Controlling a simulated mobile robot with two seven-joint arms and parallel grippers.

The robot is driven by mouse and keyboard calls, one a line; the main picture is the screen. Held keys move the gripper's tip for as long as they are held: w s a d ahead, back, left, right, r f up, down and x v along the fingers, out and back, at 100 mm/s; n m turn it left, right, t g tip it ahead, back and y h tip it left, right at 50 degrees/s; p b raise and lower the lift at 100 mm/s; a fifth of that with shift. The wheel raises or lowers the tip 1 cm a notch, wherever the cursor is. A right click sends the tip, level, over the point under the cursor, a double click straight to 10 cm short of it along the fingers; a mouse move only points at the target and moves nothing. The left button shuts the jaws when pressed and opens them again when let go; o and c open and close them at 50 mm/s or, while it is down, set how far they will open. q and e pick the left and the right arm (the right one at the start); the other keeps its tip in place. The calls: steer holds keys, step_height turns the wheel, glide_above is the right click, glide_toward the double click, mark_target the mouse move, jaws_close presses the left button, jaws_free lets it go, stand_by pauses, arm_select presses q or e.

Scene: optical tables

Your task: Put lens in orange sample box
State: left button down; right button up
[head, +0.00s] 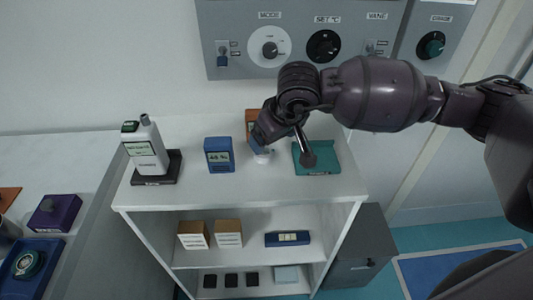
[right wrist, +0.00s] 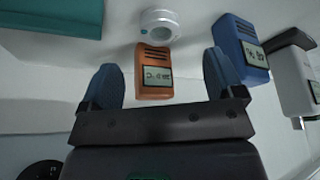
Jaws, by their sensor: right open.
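A short white ring-shaped piece with a glassy centre, which looks like the lens (right wrist: 158,23), stands on the white shelf top. It shows partly in the head view (head: 262,158), just in front of my right gripper (head: 263,146). In the right wrist view, the blue fingers of my right gripper (right wrist: 161,82) are spread apart with nothing between them, and the lens lies beyond the fingertips. An orange flat item (head: 8,197) is cut off at the left edge of the head view; I cannot tell if it is the orange sample box. My left gripper is out of view.
An orange meter (right wrist: 155,72) stands by the lens, partly hidden behind my gripper in the head view. A blue meter (head: 219,155), a white instrument (head: 147,150) and a teal tray (head: 325,158) share the shelf top. A control panel (head: 300,35) is behind.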

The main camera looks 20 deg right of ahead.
steer(key=shift+w+x, duration=0.2)
steer(key=shift+x, duration=1.75)
steer(key=shift+w+x, duration=0.15)
steer(key=shift+x, duration=1.75)
steer(key=shift+a+r, duration=0.1)
steer(key=shift+r, duration=0.1)
steer(key=c, duration=1.1)
steer(key=shift+r, duration=0.15)
steer(key=shift+r+m, duration=0.9)
steer(key=shift+r, duration=9.1)
steer(key=shift+m+h, duration=0.7)
steer(key=shift+m, duration=0.2)
steer(key=s+d+f, duration=0.1)
steer(key=s+f, duration=0.2)
steer(key=f, duration=0.2)
steer(key=s+d+f, duration=0.1)
steer(key=s+f, duration=0.2)
steer(key=f, duration=0.3)
steer(key=s+d+f, duration=0.1)
steer(key=s+f, duration=0.3)
steer(key=f, duration=0.1)
steer(key=shift+s+d+f, duration=0.1)
steer(key=shift+d+f, duration=0.3)
